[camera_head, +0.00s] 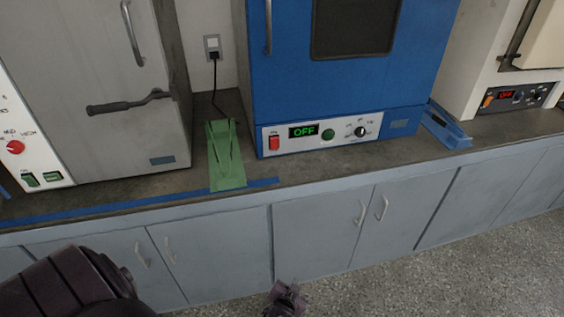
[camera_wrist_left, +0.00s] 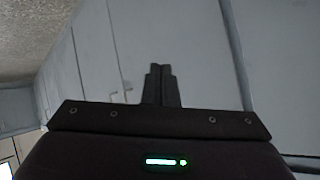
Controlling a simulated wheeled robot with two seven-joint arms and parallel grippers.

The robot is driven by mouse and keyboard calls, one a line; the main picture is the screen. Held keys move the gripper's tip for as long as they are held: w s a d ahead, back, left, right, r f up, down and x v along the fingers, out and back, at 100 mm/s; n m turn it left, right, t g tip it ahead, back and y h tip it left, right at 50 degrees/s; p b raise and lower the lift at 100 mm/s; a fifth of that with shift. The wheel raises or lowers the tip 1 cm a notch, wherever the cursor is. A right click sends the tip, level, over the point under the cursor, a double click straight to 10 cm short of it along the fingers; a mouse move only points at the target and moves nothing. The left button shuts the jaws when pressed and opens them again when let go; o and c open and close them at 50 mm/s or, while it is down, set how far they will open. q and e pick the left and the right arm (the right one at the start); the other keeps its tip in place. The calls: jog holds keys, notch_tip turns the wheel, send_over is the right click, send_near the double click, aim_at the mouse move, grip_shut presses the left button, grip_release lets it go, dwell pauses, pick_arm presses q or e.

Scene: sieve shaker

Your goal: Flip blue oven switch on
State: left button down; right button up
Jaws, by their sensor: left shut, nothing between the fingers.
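The blue oven (camera_head: 330,90) stands on the counter in the head view, its door closed. Its front panel has a red rocker switch (camera_head: 274,143) at the left end. A display (camera_head: 303,131) beside the switch reads OFF in green. A green knob and a dial sit further right on the panel. My left gripper (camera_head: 288,296) is low at the bottom edge of the head view, below the counter and in front of the grey cabinets, well apart from the switch. In the left wrist view its fingers (camera_wrist_left: 161,70) are together and empty. My right gripper is not in view.
A green tool-like stand (camera_head: 225,155) lies on the counter left of the oven. A grey oven (camera_head: 90,90) stands at the left, a cream one (camera_head: 510,60) at the right. A blue tray (camera_head: 447,128) is right of the blue oven. Cabinets (camera_head: 320,230) fill the counter front.

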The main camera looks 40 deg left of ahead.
pick_arm(q)
jog(key=w+a+r+n+t+y+b, duration=0.25)
jog(key=w+r+t+b, duration=0.2)
jog(key=w+r, duration=0.45)
jog(key=a+r+n+y+b, duration=0.3)
jog(key=r+n+y+b, duration=0.1)
jog(key=r, duration=0.6)
jog(key=a+r+n+y+b, duration=0.4)
jog(key=r+y, duration=0.3)
jog(key=r, duration=0.3)
jog(key=shift+w+a+g, duration=0.15)
jog(key=shift+w+g, duration=0.2)
jog(key=shift+w, duration=0.1)
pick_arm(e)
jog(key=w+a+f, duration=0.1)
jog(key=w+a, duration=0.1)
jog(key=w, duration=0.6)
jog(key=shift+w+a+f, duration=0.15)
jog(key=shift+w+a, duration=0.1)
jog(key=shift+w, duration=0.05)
pick_arm(q)
jog(key=shift+r, duration=0.1)
